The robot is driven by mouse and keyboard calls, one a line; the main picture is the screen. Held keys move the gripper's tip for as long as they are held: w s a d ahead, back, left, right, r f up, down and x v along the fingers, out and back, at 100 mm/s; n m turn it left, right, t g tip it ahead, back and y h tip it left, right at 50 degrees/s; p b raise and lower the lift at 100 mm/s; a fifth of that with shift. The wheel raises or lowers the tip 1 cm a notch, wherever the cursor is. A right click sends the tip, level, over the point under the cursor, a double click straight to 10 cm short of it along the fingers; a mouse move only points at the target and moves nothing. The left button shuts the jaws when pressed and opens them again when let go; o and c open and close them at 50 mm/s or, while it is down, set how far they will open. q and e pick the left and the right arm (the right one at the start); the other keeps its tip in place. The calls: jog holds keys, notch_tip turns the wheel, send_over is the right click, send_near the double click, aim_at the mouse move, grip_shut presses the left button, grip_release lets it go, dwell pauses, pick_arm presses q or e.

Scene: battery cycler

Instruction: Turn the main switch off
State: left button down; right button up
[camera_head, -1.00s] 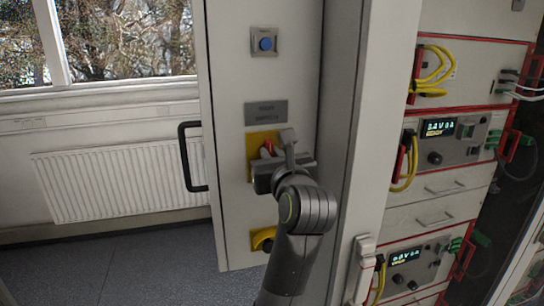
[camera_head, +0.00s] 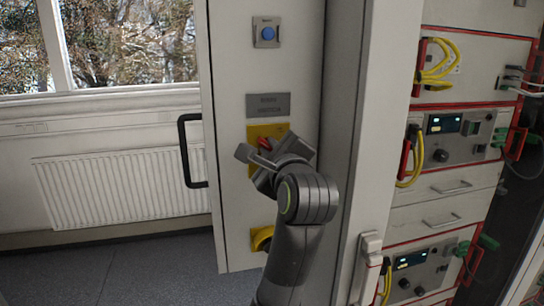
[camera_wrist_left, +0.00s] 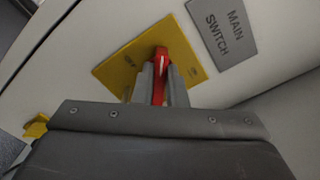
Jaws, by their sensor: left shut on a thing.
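The main switch is a red handle (camera_head: 266,144) on a yellow plate (camera_head: 281,131) on the cabinet's front panel, under a grey label (camera_head: 268,105). In the left wrist view the red handle (camera_wrist_left: 161,68) stands between the two grey fingers of my left gripper (camera_wrist_left: 160,84), which is shut on it. The yellow plate (camera_wrist_left: 112,72) shows around it with an "OFF" mark to the handle's left. The label (camera_wrist_left: 221,30) reads "MAIN SWITCH". In the head view my left gripper (camera_head: 266,155) is tilted and covers much of the switch.
A blue button (camera_head: 267,33) is above the switch, and a yellow-backed control (camera_head: 262,238) is below. A black door handle (camera_head: 188,150) sticks out at the panel's left edge. Rack units with displays (camera_head: 445,123) and yellow cables (camera_head: 434,62) stand to the right.

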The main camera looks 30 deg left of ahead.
pick_arm(q)
jog(key=shift+f+n+b, duration=0.2)
jog(key=shift+n+b, duration=1.5)
jog(key=shift+n, duration=2.3)
jog(key=c, duration=1.5)
grip_release()
jog(key=shift+a, duration=0.1)
jog(key=shift+o, duration=0.2)
jog(key=b+v, duration=1.1)
jog(key=v, duration=0.6)
jog(key=shift+s+b, duration=0.2)
jog(key=shift+b, duration=0.2)
